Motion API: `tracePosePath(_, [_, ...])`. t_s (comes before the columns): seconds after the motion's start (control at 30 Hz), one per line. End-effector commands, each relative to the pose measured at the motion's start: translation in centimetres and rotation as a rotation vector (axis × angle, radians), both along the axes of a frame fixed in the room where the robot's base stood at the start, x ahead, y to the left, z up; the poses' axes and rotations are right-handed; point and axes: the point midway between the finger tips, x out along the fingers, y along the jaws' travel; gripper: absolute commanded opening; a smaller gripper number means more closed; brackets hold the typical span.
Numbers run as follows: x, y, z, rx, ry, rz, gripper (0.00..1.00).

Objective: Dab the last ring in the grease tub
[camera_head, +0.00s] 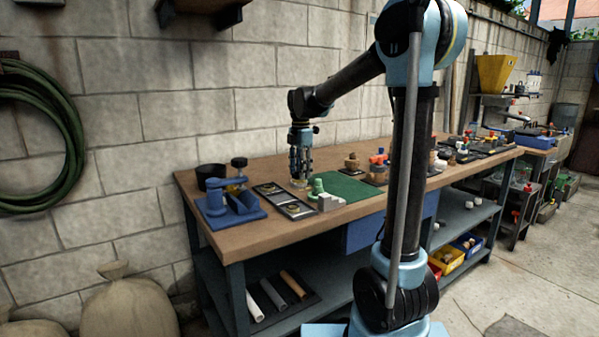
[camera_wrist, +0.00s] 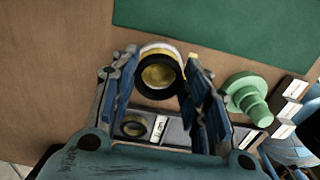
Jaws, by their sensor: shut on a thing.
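My gripper (camera_head: 300,172) points straight down above the bench. In the wrist view its fingers (camera_wrist: 160,66) stand on either side of a black ring (camera_wrist: 157,96), and they are shut on it. The ring is right over the grease tub (camera_wrist: 157,47), whose pale rim shows beyond it. Yellowish grease shows through the middle of the ring. I cannot tell whether the ring touches the grease. The tub also shows under my gripper in the head view (camera_head: 300,184).
A labelled tray (camera_head: 285,200) lies close by, with a round piece (camera_wrist: 134,126) in it. A green stepped knob (camera_wrist: 247,98) and a green mat (camera_head: 350,188) are to the right. A blue vise-like fixture (camera_head: 230,204) stands at the left.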

Motion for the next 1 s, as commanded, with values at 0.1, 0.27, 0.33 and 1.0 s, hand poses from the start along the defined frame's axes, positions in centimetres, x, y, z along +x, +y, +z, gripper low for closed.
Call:
tracePosePath(0.1, [0.00,0.04,-0.08,0.000,0.000,0.000,0.23])
tracePosePath(0.27, [-0.01,0.09,-0.24,0.000,0.000,0.001,0.23])
tracePosePath(0.33, [-0.02,0.10,-0.31,0.000,0.000,0.001,0.23])
tracePosePath(1.0, [-0.03,0.16,-0.93,0.000,0.000,0.002,0.23])
